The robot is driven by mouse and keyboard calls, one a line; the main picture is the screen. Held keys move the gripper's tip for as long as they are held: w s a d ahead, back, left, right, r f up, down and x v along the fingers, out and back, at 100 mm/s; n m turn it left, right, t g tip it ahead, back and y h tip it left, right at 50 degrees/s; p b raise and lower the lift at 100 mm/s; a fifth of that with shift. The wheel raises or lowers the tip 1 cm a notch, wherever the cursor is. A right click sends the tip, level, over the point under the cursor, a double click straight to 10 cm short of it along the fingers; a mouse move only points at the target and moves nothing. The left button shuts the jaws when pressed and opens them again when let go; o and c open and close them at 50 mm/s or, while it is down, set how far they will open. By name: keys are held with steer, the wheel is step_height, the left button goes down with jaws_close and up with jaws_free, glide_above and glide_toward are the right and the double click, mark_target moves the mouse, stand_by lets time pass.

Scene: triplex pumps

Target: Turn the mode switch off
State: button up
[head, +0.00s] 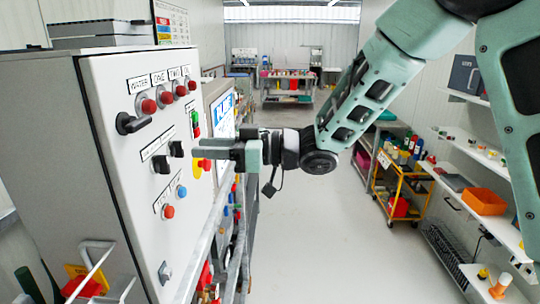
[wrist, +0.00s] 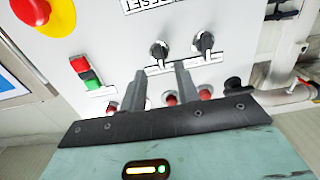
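The white control panel (head: 120,190) carries two black rotary switches under small labels I cannot read, so I cannot tell which is the mode switch. In the head view one is on the left (head: 161,164) and one on the right (head: 176,148). The wrist view sees the panel upside down, with one switch at left (wrist: 158,50) and one at right (wrist: 204,43). My gripper (head: 197,148) faces the panel, fingers forward. In the wrist view its fingers (wrist: 160,68) stand apart with nothing held. The left switch there appears just beyond the gap; contact is not visible.
Red lamps (head: 149,106) and a black lever handle (head: 130,123) sit above the switches. Red and blue buttons (head: 181,191) are below. A green and red button pair (head: 196,124) and a yellow-backed red stop button (head: 204,164) are to the right. A metal rail runs alongside; the aisle floor is clear.

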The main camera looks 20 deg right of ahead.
steer(key=b+v, duration=0.3)
steer(key=v, duration=1)
steer(key=shift+b, duration=0.35)
